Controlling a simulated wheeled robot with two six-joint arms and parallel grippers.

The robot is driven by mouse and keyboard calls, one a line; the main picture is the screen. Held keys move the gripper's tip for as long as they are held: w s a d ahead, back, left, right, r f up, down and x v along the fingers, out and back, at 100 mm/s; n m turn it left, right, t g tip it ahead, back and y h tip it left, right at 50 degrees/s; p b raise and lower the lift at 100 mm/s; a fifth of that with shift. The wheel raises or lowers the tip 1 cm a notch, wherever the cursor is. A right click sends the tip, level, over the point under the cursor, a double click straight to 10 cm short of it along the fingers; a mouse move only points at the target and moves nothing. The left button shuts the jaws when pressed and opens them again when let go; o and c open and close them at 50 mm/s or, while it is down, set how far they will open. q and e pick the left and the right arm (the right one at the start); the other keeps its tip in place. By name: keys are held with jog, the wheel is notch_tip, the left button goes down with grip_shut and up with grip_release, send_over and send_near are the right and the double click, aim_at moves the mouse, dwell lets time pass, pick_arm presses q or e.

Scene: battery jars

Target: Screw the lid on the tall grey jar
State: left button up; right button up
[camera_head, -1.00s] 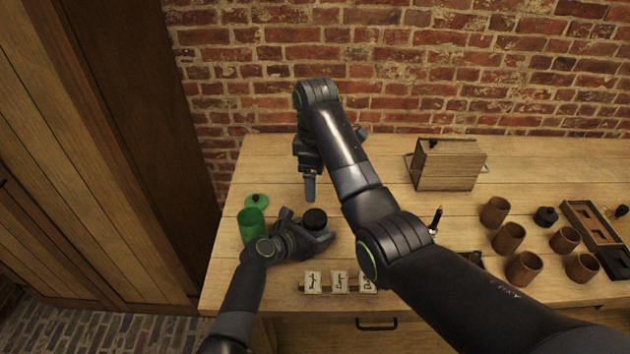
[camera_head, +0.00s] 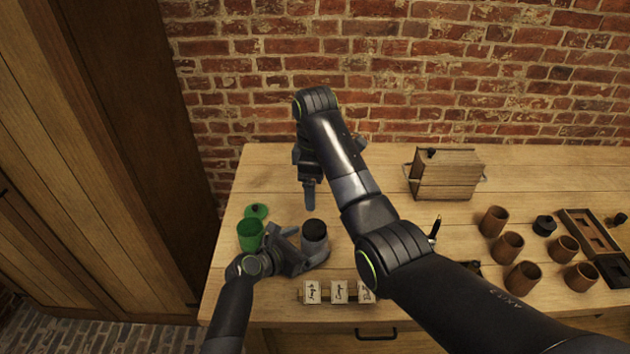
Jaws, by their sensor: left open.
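The tall grey jar (camera_head: 315,247) stands upright on the table, left of centre. Its top is dark; I cannot tell whether this is a lid or the open mouth. My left gripper (camera_head: 302,247) is open, low beside the jar's left and front, with fingers close to its side; I cannot tell if they touch. My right gripper (camera_head: 309,197) points down behind the jar, apart from it; its fingers show edge-on, so their opening and anything between them are unclear. A small dark lid-like piece with a knob (camera_head: 544,226) lies among the cups at right.
An open green jar (camera_head: 249,236) stands close left of my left gripper, its green lid (camera_head: 256,211) behind it. Label cards (camera_head: 339,292) stand at the front. A wooden box (camera_head: 445,174), several brown cups (camera_head: 508,245) and a dark-edged tray (camera_head: 590,232) are right. My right arm crosses the middle.

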pick_arm(q)
jog(key=v, duration=1.3)
jog(key=shift+s+a, duration=0.15)
jog(key=shift+s, duration=0.15)
